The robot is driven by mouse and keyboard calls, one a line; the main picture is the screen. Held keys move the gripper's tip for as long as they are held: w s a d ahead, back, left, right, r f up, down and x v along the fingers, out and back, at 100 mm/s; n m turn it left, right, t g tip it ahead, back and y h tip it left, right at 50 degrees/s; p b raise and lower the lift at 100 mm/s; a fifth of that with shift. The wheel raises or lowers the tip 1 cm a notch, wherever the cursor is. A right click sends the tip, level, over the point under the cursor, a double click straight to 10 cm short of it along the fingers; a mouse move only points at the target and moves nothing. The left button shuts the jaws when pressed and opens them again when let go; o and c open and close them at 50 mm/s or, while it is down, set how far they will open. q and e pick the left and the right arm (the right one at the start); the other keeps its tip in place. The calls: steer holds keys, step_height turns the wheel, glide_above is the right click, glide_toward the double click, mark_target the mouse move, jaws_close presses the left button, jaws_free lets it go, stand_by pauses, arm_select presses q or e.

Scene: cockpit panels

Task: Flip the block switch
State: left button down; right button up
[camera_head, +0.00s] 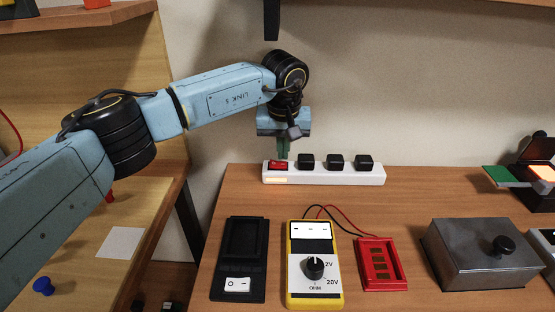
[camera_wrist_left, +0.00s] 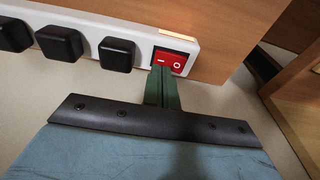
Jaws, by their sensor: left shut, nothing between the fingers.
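The block switch is a red rocker (camera_head: 278,165) at the left end of a white power strip (camera_head: 324,179), which lies at the back of the table. In the left wrist view the rocker (camera_wrist_left: 169,61) shows white "–" and "O" marks. My left gripper (camera_head: 282,152) is shut and empty, pointing down at the rocker. In the left wrist view its green fingertips (camera_wrist_left: 162,72) are at the rocker's edge, by the "–" side; I cannot tell whether they touch it. A light strip (camera_wrist_left: 178,36) beside the rocker glows. My right gripper is not in view.
Several black plugs (camera_head: 335,161) sit along the strip to the right. In front are a black switch box (camera_head: 240,255), a yellow multimeter (camera_head: 300,268), a red holder (camera_head: 375,258) and a grey metal box (camera_head: 470,250). A wall stands close behind the strip.

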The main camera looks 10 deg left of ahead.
mark_target(283, 164)
arm_select(q)
step_height(283, 164, up, 6)
steer(key=p, duration=0.4)
steer(key=shift+f, duration=0.2)
